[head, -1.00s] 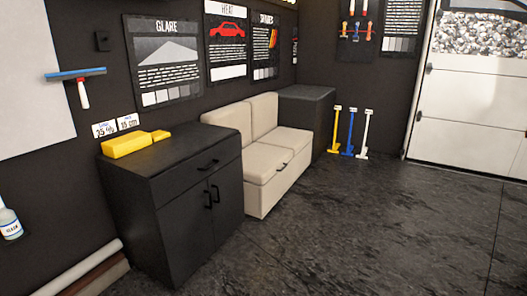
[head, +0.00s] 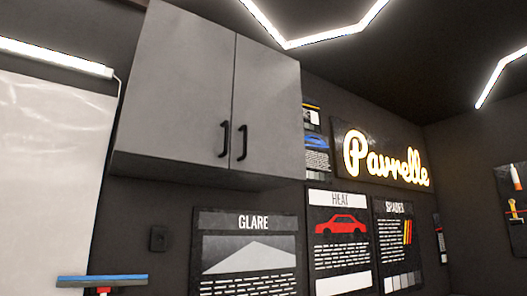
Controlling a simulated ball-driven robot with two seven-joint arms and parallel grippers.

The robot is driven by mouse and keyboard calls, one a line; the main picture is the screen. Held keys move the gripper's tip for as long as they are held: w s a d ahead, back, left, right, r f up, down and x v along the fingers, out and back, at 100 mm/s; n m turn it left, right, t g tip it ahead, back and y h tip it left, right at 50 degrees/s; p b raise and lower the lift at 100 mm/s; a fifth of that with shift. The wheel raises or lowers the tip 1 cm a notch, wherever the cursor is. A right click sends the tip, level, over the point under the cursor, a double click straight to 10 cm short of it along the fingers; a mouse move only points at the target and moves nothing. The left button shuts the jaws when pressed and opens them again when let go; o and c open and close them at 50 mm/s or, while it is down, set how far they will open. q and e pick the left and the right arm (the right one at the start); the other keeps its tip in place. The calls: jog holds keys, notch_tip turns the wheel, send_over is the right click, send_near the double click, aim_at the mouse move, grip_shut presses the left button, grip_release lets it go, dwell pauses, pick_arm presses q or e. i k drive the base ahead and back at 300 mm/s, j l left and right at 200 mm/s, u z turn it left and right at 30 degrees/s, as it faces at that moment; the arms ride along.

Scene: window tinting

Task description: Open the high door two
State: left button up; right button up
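A grey wall cabinet hangs high on the dark wall in the head view. It has two doors side by side, a left door (head: 177,85) and a right door (head: 266,100), both shut. Each door has a black bar handle near the middle seam: the left handle (head: 225,139) and the right handle (head: 242,143). I cannot tell from the picture which door is number two. Neither of my grippers shows in the view.
Below the cabinet hang a GLARE poster (head: 247,255), a HEAT poster (head: 340,240) and a blue squeegee (head: 102,281). A lit Pavrelle sign (head: 385,160) is to the right. A white panel (head: 50,180) is at the left. The floor is out of view.

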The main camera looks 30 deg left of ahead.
aim_at(267, 137)
jog(key=i+u, duration=0.25)
jog(key=i, duration=0.15)
jog(key=i+l+u, duration=0.2)
jog(key=i, duration=0.25)
jog(key=i+l+u, duration=0.25)
jog(key=i, duration=0.15)
